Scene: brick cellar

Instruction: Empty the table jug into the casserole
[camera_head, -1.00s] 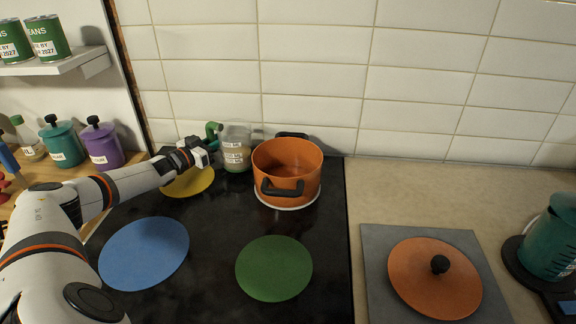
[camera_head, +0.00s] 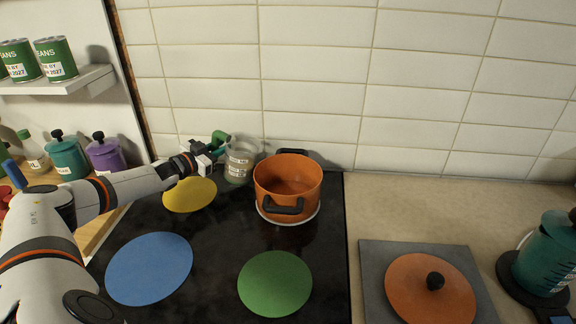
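A clear, label-banded jug (camera_head: 240,163) with a green handle (camera_head: 220,139) stands upright, or nearly so, at the back of the black hob. It looks like the table jug. The orange casserole (camera_head: 288,174) is just right of it, lidless, with black handles and its mouth facing up. My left gripper (camera_head: 211,149) is at the jug's handle side, close to or touching the handle. Its fingers are too small and overlapped to tell whether they grip. The jug's contents are hard to make out. My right gripper is out of view.
The orange lid (camera_head: 411,290) lies on a grey board (camera_head: 372,258) at the right. A teal kettle-like vessel (camera_head: 547,258) stands on a dark base at far right. A tiled wall is close behind the jug.

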